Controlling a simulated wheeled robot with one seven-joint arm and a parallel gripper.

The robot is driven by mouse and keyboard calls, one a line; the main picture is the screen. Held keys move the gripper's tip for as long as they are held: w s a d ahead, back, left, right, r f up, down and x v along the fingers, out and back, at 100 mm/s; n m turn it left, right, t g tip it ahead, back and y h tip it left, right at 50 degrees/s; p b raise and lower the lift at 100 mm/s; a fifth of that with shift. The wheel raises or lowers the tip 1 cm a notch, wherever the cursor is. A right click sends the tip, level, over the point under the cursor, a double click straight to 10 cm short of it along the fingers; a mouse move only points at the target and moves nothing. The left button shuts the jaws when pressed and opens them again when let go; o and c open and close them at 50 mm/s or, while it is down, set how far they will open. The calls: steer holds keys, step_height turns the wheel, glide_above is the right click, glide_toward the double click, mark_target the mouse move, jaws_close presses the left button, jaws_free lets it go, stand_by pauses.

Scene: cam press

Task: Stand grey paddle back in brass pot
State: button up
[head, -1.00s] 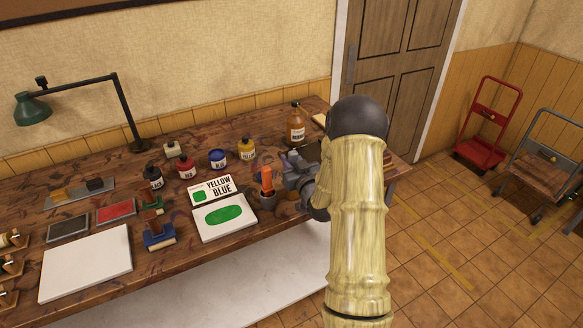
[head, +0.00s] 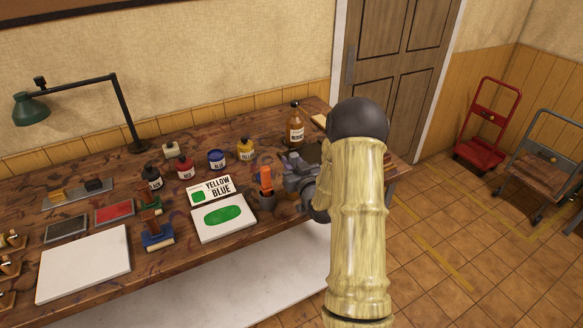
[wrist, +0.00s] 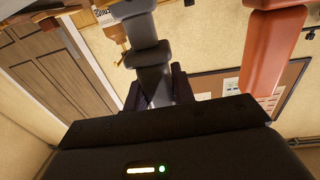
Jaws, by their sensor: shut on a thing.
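My gripper (head: 303,182) is at the right part of the bench, partly hidden behind my own arm in the head view. In the wrist view, its dark fingers are shut on the grey paddle (wrist: 153,57), a stepped grey piece reaching away from the jaws. In the head view, I cannot clearly separate the paddle from the gripper. An orange-handled tool (head: 266,178) stands upright in a small dark pot (head: 267,203) just left of my gripper. The orange handle (wrist: 275,50) also shows in the wrist view, apart from the fingers. No clearly brass-coloured pot shows.
A brown bottle (head: 295,127) and several ink jars (head: 217,160) stand behind.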

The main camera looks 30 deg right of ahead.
steer(key=shift+w+f+b, duration=0.3)
steer(key=shift+f+b, duration=0.1)
steer(key=shift+s+d+f, duration=0.15)
steer(key=shift+s+d, duration=0.05)
steer(key=o, duration=1)
steer(key=shift+c, duration=0.2)
steer(key=shift+o, duration=0.5)
steer(key=shift+a, duration=0.25)
steer(key=s+p, duration=0.8)
steer(key=s, duration=0.9)
steer(key=shift+s+a+p, duration=0.2)
steer(key=shift+a+p, duration=0.15)
steer(key=shift+a, duration=0.1)
